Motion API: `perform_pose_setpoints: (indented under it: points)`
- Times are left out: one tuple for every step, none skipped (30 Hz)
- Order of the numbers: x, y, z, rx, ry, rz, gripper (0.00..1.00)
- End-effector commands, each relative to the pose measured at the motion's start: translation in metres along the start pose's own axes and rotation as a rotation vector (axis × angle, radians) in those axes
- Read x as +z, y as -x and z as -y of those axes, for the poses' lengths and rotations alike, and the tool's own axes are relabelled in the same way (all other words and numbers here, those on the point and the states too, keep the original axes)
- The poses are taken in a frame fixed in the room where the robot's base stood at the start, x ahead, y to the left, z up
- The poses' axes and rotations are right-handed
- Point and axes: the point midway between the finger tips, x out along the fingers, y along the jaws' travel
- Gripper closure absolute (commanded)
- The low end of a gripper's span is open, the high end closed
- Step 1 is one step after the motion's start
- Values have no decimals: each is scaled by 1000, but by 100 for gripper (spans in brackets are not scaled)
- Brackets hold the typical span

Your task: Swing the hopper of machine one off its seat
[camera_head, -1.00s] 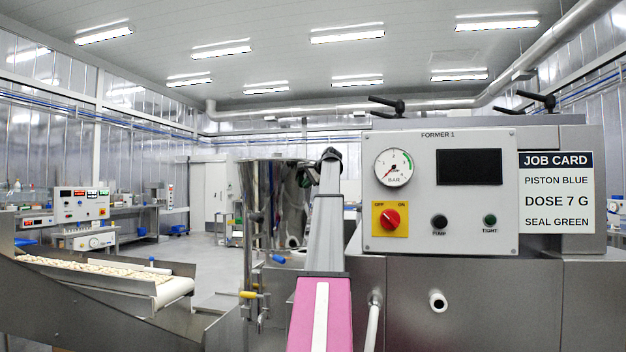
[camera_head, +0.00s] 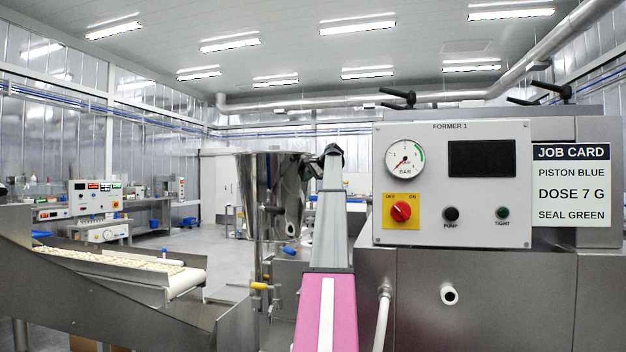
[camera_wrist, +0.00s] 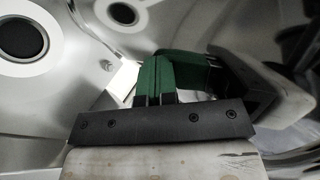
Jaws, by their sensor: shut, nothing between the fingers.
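The hopper (camera_head: 272,195) is a shiny steel funnel with a wide top, left of the machine marked FORMER 1 (camera_head: 455,185) in the head view. My arm partly covers its right side. Below it hang a yellow-handled fitting (camera_head: 260,286) and a blue-tipped part (camera_head: 290,251). In the wrist view my gripper (camera_wrist: 160,78) has green fingers, closed together with nothing between them. Curved, mirror-like steel surrounds the fingers; whether they touch it I cannot tell. The gripper is not clearly visible in the head view.
The control panel (camera_head: 452,182) and the job card (camera_head: 571,185) stand right of my arm. A conveyor (camera_head: 110,262) carrying pale pieces is at the left. Benches with equipment line the far left wall; open floor (camera_head: 190,245) lies between.

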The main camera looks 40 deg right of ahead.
Motion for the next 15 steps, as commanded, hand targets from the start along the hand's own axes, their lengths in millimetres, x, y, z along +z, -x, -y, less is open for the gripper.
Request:
perform_pose_setpoints:
  points:
    - [-7,-8,10,0,21,29,100]
    - [-7,-13,13,0,28,36,100]
    - [-7,-18,17,0,26,33,100]
    - [-7,-22,20,0,26,32,100]
    - [-8,-26,22,0,25,32,100]
    - [-9,-31,26,0,25,31,100]
    - [-10,-35,29,0,25,31,100]
    - [-10,-38,32,-1,25,31,100]
    - [-10,-43,35,-1,25,30,100]
    - [-10,-46,37,-1,25,30,100]
    - [-11,-49,39,0,25,30,100]
    - [-11,-52,42,0,25,30,100]
    - [-11,-54,43,0,24,29,100]
    - [-11,-56,44,0,24,29,100]
    - [-11,-58,46,1,24,29,100]
